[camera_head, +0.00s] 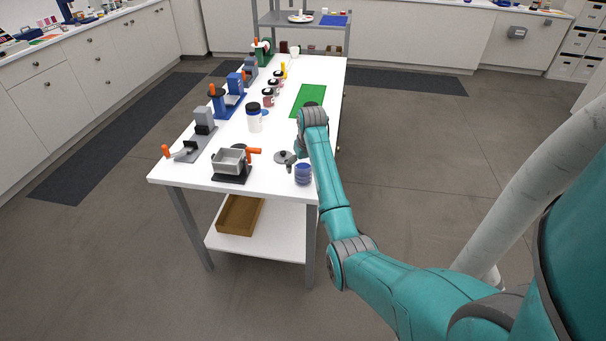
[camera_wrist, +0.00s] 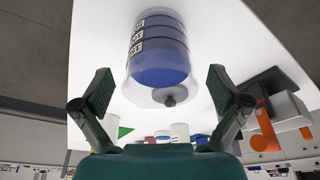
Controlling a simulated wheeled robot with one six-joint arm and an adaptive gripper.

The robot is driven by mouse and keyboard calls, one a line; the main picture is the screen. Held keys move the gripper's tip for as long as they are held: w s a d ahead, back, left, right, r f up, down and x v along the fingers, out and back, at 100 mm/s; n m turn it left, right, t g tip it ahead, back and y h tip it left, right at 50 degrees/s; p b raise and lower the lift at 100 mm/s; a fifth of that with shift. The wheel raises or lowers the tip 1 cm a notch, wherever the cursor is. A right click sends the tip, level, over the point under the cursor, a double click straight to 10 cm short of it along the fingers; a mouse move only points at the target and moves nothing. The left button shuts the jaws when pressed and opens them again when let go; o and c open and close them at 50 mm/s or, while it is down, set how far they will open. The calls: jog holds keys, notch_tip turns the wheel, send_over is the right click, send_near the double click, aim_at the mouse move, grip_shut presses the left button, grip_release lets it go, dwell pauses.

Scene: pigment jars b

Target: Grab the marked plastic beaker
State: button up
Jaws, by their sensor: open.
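The marked plastic beaker (camera_wrist: 158,50) fills the upper middle of the wrist view. It is blue with dark bands, white printed marks down one side and a clear rim. In the head view the blue beaker (camera_head: 303,174) stands on the white table near its front right corner. My gripper (camera_wrist: 160,86) is open and empty. In the wrist view its two fingers lie left and right, with the beaker ahead between their lines and no visible contact. In the head view my arm covers much of the gripper.
A grey round lid-like piece (camera_head: 284,156) lies close to the beaker. A green mat (camera_head: 312,96) lies behind.

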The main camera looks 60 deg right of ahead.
jog(key=c, duration=1.4)
